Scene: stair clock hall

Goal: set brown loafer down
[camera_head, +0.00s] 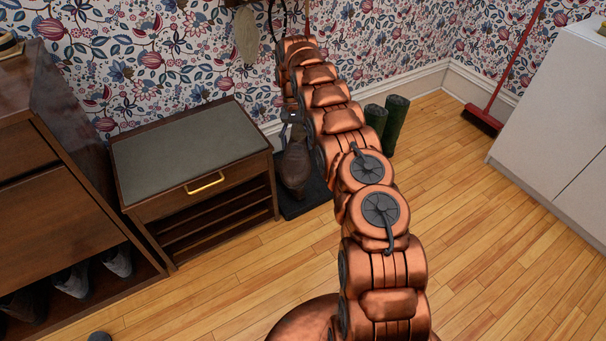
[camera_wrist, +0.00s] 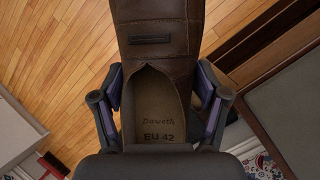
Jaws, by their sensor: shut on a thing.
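The brown loafer (camera_head: 295,169) hangs below my gripper (camera_head: 292,120) in the head view, between the low bench and the green boots. The wrist view shows the loafer (camera_wrist: 160,40) close up, with its insole marked "EU 42" facing the camera. The fingers of my gripper (camera_wrist: 162,92) are shut on the loafer's heel end, one on each side. A dark flat mat or tray (camera_head: 300,204) lies on the floor under the loafer. I cannot tell whether the toe touches it. My arm hides part of this area.
A low wooden bench (camera_head: 190,142) with a grey top and brass handle stands just left of the mat. Green boots (camera_head: 394,122) stand to its right by the wall. A red broom (camera_head: 482,118) and white cabinet (camera_head: 553,120) are farther right. Wooden floor (camera_head: 490,235) lies clear between.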

